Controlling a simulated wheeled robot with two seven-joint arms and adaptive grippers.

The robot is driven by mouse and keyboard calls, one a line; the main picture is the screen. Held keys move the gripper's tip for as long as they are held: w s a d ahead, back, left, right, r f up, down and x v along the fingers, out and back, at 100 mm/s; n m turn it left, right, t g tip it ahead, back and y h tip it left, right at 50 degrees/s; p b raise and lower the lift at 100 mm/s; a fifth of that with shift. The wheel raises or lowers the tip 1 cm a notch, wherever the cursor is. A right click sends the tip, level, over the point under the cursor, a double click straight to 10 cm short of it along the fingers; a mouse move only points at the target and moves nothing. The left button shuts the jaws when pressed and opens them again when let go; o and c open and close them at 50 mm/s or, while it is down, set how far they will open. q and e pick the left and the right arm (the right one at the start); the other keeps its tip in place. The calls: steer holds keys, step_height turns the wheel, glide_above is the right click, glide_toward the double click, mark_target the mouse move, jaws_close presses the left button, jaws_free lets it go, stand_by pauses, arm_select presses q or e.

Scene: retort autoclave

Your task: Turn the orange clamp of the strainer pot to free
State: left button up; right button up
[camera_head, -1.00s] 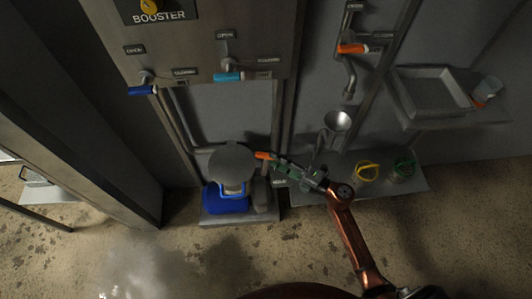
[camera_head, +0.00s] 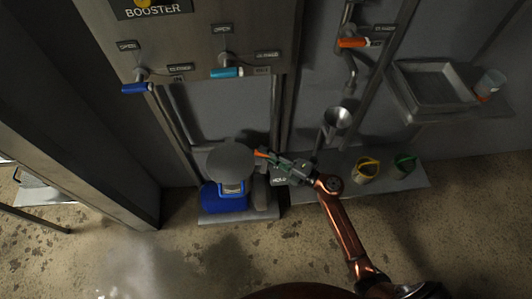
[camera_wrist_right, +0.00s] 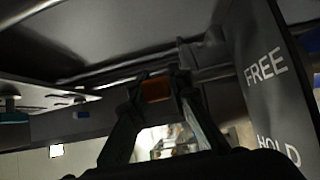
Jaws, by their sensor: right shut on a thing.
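The orange clamp (camera_head: 261,153) sticks out to the right of a grey round-topped pot (camera_head: 231,160), which I take for the strainer pot. My right gripper (camera_head: 270,157) reaches it from the right and is shut on it. In the right wrist view the orange clamp (camera_wrist_right: 155,88) lies between the two fingers of my right gripper (camera_wrist_right: 160,92). A dark plate (camera_wrist_right: 265,80) with the words FREE and HOLD stands close to the right of the fingers there. My left gripper is not in view.
A blue container (camera_head: 225,198) stands under the pot. Blue (camera_head: 136,88), teal (camera_head: 226,73) and orange (camera_head: 353,43) levers sit above. A funnel (camera_head: 337,120), yellow-handled (camera_head: 367,168) and green-handled (camera_head: 403,165) containers and a tray (camera_head: 435,87) are to the right.

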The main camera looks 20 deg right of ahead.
jaws_close()
steer(key=shift+f+n+g+y, duration=0.1)
steer(key=shift+n+g+y, duration=0.6)
steer(key=shift+n+y, duration=0.1)
steer(key=shift+n+g+y, duration=0.3)
steer(key=shift+g+y, duration=0.2)
steer(key=shift+n+g+y+b, duration=0.35)
steer(key=shift+n+g+y, duration=0.05)
steer(key=shift+g, duration=0.3)
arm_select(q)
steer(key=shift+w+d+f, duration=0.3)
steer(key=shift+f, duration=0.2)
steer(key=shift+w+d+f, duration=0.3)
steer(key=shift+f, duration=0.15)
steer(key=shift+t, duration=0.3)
